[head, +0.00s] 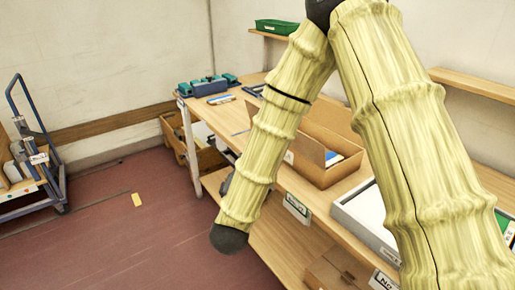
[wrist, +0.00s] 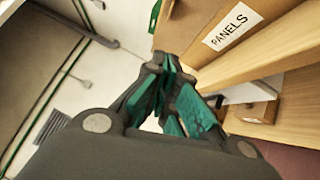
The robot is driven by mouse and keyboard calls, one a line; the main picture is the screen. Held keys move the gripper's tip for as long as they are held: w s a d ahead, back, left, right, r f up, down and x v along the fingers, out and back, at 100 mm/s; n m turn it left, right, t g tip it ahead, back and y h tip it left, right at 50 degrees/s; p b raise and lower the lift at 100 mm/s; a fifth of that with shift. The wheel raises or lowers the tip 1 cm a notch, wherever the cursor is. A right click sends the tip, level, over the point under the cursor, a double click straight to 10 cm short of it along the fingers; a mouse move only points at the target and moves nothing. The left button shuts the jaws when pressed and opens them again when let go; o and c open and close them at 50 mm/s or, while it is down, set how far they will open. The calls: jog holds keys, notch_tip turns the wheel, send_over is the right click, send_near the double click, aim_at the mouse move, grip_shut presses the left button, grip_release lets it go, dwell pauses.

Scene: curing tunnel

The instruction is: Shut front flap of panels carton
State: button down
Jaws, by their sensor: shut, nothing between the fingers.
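The panels carton (head: 323,176) is a brown cardboard box on the bench, with its top open in the head view. A flap (head: 309,149) stands up along its near left side, and another (head: 333,122) rises at the back. Something white and blue shows inside. In the wrist view a cardboard face (wrist: 190,30) with a white PANELS label (wrist: 228,27) is just beyond my gripper (wrist: 166,64). Its teal-padded fingers are shut and empty. Whether the tips touch the cardboard cannot be told. In the head view my sleeved arm hides most of the gripper and part of the carton.
The wooden bench (head: 262,180) has a lower shelf with a box (head: 335,270). A grey tray (head: 362,215) stands right of the carton, teal-and-blue equipment (head: 208,86) at the far left end. A cart (head: 35,165) stands far left; the red floor between is mostly clear.

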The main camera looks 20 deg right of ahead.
jog(key=s+d+p+x, duration=0.1)
jog(key=d+p+x, duration=0.1)
jog(key=x, duration=1)
jog(key=shift+d+r, duration=0.25)
jog(key=shift+d, duration=0.1)
jog(key=shift+w, duration=0.1)
jog(key=shift+r+p, duration=0.25)
jog(key=shift+p, duration=0.25)
